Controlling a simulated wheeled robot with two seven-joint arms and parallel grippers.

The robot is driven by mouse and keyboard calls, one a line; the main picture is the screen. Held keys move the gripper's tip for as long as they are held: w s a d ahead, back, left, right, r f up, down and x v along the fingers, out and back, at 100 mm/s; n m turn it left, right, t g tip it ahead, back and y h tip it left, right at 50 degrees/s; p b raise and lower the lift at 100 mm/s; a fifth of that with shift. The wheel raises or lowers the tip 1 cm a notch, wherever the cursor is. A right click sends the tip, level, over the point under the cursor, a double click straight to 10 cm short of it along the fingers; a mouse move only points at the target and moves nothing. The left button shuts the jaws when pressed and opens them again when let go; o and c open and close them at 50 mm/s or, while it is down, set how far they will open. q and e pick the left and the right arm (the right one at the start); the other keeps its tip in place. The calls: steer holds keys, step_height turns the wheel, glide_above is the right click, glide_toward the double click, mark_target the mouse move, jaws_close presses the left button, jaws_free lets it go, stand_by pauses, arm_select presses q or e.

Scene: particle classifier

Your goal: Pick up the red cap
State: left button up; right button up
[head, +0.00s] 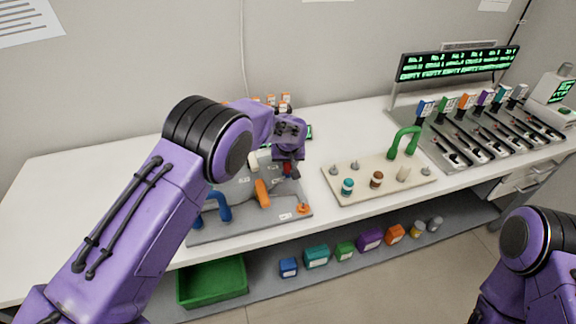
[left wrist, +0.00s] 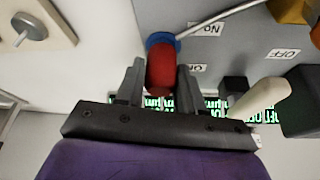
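The red cap (left wrist: 162,68) is between the two fingers of my left gripper (left wrist: 160,85) in the left wrist view. It is seated at a blue ring (left wrist: 160,38) on a grey panel (left wrist: 235,50). The fingers lie close along both sides of the cap; whether they press on it I cannot tell. In the head view my left gripper (head: 289,160) is over the back right of the grey panel (head: 240,228), with a bit of red at its tip. My right gripper is out of view; only part of the right arm shows at the lower right.
An orange handle (head: 262,193) and blue handle (head: 217,206) stand on the panel near my arm. A beige board with pegs (head: 345,170) and a green hook (head: 404,142) is to the right. A green bin (head: 212,282) sits on the lower shelf.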

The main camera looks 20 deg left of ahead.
arm_select(q)
steer(key=shift+c, duration=0.2)
steer(key=shift+w+r+b, duration=0.1)
steer(key=shift+r+b, duration=0.2)
steer(key=shift+r, duration=0.05)
step_height(320, 180, up, 3)
steer(key=shift+d+f+b, duration=0.1)
steer(key=shift+b, duration=0.45)
steer(key=s+d+r+b, duration=0.1)
steer(key=s+d+r, duration=0.2)
steer(key=s, duration=0.3)
steer(key=s+d+r+b, duration=0.1)
steer(key=s+d+r, duration=0.1)
steer(key=s+r, duration=0.4)
steer(key=shift+s+d+r, duration=0.25)
steer(key=shift+s+d, duration=0.15)
steer(key=shift+s, duration=0.05)
steer(key=shift+r+p, duration=2.25)
steer(key=shift+p, duration=0.55)
